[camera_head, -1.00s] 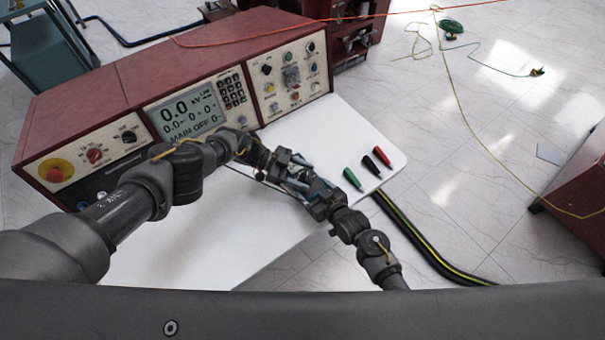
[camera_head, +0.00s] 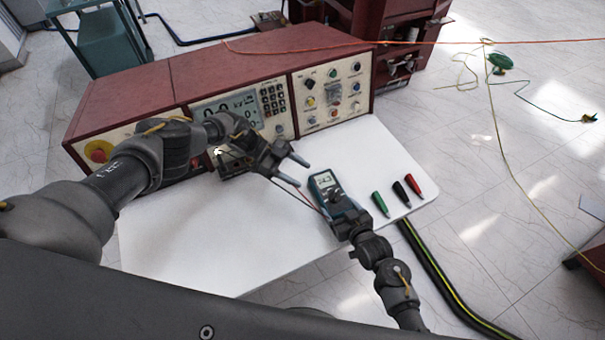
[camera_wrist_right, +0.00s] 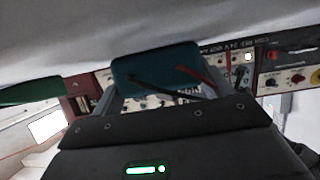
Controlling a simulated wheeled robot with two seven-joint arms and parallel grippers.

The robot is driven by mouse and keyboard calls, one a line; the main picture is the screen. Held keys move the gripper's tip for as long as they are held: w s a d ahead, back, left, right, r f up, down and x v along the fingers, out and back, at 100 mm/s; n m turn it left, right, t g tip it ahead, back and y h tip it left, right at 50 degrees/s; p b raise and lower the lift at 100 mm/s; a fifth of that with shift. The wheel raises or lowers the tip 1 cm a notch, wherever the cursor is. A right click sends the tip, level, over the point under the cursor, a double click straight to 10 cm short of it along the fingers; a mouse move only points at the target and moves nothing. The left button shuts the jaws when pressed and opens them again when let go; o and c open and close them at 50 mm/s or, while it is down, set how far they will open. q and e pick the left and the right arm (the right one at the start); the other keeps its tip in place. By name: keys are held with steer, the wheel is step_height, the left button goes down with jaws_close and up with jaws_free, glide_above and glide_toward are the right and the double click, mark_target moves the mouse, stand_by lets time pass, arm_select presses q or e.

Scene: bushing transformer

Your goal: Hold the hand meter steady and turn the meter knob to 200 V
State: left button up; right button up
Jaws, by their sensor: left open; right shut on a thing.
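The hand meter (camera_head: 325,186) is a small dark teal device with a lit display, over the right part of the white table. My right gripper (camera_head: 345,213) is shut on its lower end. In the right wrist view the meter's teal end (camera_wrist_right: 157,72) sits between the fingers, with a red and a black lead on it. My left gripper (camera_head: 296,172) is open and empty, to the left of the meter and apart from it. The meter knob is too small to make out, and the display reading is not legible.
A red console (camera_head: 225,80) with a screen, keypad and knobs stands at the table's back. Green, black and red pointed pieces (camera_head: 397,193) lie right of the meter. The white table (camera_head: 210,235) is clear at the front left.

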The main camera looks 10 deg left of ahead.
steer(key=o, duration=1.3)
